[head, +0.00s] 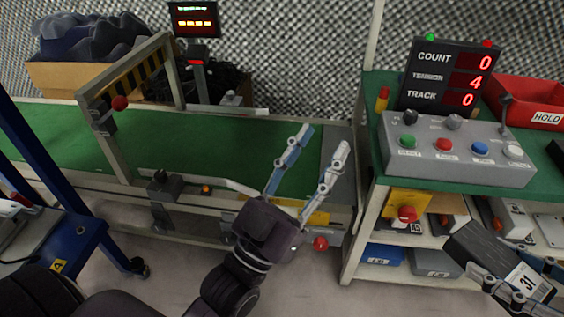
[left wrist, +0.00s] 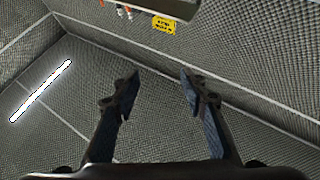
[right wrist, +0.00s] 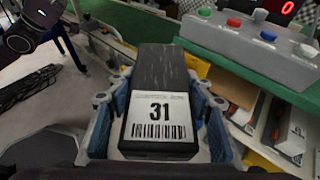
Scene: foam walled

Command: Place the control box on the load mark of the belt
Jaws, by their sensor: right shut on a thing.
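The control box (head: 483,249) is a dark block with a white label reading 31. My right gripper (head: 516,276) is shut on it at the lower right of the head view, in front of the shelves. The right wrist view shows the box (right wrist: 164,68) between the two fingers, label toward the camera. My left gripper (head: 323,140) is open and empty at the right end of the green belt (head: 230,143); its spread fingers (left wrist: 160,80) also show in the left wrist view. I cannot make out a load mark on the belt; my left gripper covers part of that end.
A bench (head: 462,188) right of the belt carries a grey button panel (head: 460,150), a counter display (head: 450,78) and a red HOLD bin (head: 527,100). A metal frame (head: 113,140) spans the belt. A blue frame (head: 85,240) stands at left. Floor between is clear.

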